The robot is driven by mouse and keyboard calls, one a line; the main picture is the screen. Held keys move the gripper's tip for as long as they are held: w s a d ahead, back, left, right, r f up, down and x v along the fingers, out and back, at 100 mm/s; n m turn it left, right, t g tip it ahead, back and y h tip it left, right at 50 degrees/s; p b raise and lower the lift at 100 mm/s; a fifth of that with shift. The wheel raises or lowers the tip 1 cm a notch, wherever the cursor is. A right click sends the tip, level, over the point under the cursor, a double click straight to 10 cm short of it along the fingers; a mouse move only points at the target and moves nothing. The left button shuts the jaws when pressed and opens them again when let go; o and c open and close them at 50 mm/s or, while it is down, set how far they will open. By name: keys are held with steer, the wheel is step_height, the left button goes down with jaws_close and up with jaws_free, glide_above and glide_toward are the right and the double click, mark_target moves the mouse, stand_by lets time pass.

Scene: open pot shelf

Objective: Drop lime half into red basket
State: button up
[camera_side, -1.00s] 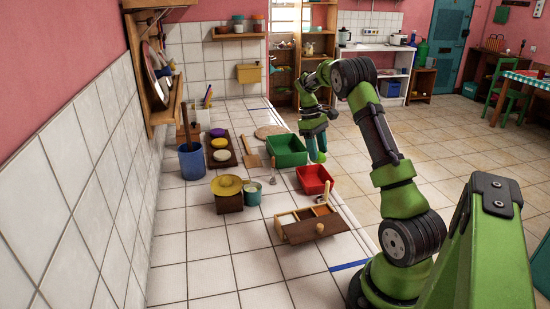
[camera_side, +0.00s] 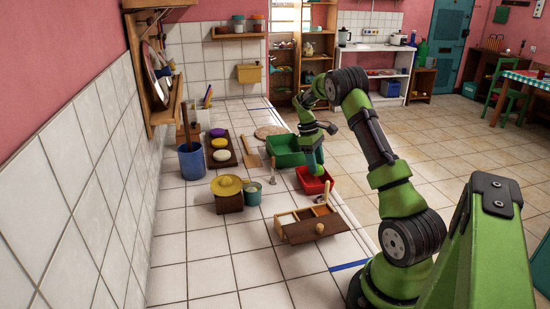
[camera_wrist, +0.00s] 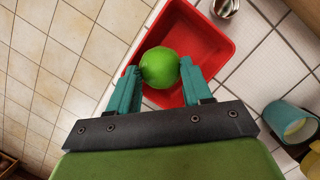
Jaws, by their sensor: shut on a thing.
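The lime half (camera_wrist: 161,67) is bright green and rounded. It sits between the two teal fingers of my gripper (camera_wrist: 160,75), which is shut on it. In the wrist view the red basket (camera_wrist: 208,40) lies behind the lime half, and its inside floor looks empty where it shows. In the side view my gripper (camera_side: 316,168) points down over the red basket (camera_side: 312,184), and the lime half (camera_side: 317,170) shows at the fingertips. I cannot tell exactly how high it is above the basket floor.
A green basket (camera_side: 284,158) stands just behind the red one. A wooden box with compartments (camera_side: 312,229) stands in front. A teal cup (camera_wrist: 290,122) and a metal cup (camera_wrist: 225,7) are nearby. A yellow-lidded pot (camera_side: 227,186) stands to the left.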

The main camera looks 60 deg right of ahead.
steer(key=o, duration=1.1)
steer(key=v, duration=1.7)
steer(key=shift+s+a, duration=0.1)
